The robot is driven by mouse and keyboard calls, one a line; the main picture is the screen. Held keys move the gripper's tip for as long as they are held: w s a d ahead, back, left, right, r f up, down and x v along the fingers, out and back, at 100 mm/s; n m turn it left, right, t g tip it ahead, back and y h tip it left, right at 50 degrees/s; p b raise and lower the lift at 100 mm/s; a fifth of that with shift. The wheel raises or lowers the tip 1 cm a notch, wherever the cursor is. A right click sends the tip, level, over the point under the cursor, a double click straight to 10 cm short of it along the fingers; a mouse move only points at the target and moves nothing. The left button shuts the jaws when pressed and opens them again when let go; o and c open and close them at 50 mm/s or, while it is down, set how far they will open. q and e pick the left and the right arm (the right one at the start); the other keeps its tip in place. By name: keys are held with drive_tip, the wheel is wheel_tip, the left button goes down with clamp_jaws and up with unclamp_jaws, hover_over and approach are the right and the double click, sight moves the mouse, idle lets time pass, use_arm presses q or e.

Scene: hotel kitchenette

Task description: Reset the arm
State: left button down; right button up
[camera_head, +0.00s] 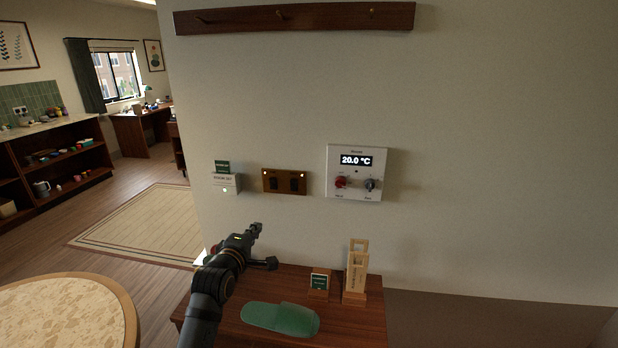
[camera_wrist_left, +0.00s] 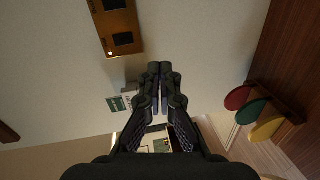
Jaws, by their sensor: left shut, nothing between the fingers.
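My black left arm reaches in from the bottom of the head view. Its gripper (camera_head: 262,246) hovers in front of the wall, above the left part of the small wooden table (camera_head: 232,328). In the left wrist view the fingers of the left gripper (camera_wrist_left: 160,72) are together with nothing between them. They touch nothing that I can see. My right gripper is in neither view.
The wall bears a white thermostat panel (camera_head: 358,184) reading 20.0 °C, a brown switch plate (camera_head: 271,181), a white card holder (camera_head: 229,186) and a peg rail (camera_head: 330,18). Green slippers (camera_head: 280,318), a small sign (camera_head: 319,282) and a wooden holder (camera_head: 356,270) occupy the table. A round table (camera_head: 128,318) stands left.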

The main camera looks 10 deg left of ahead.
use_arm(q)
drive_tip(key=s+f+m+g, duration=0.45)
drive_tip(key=s+f, duration=0.35)
drive_tip(key=f, duration=0.2)
drive_tip(key=s+a+f+m+g+y, duration=0.1)
drive_tip(key=s+f+m+g, duration=0.45)
drive_tip(key=s, duration=0.85)
drive_tip(key=s+a+f+m+g+y, duration=0.1)
drive_tip(key=s+f+m+g, duration=0.2)
drive_tip(key=s+f+m, duration=0.75)
drive_tip(key=s+a+f+n, duration=0.1)
drive_tip(key=s+f+n, duration=0.1)
drive_tip(key=f, duration=0.9)
drive_tip(key=s+a+f+n, duration=0.1)
drive_tip(key=s+f, duration=0.1)
drive_tip(key=f, duration=0.9)
drive_tip(key=s+a+f+g, duration=0.1)
drive_tip(key=s+f+g, duration=0.1)
drive_tip(key=s+f, duration=1.4)
drive_tip(key=s, duration=0.3)
drive_tip(key=shift+s+a+f, duration=0.15)
drive_tip(key=shift+a+f, duration=0.15)
drive_tip(key=shift+f, duration=0.1)
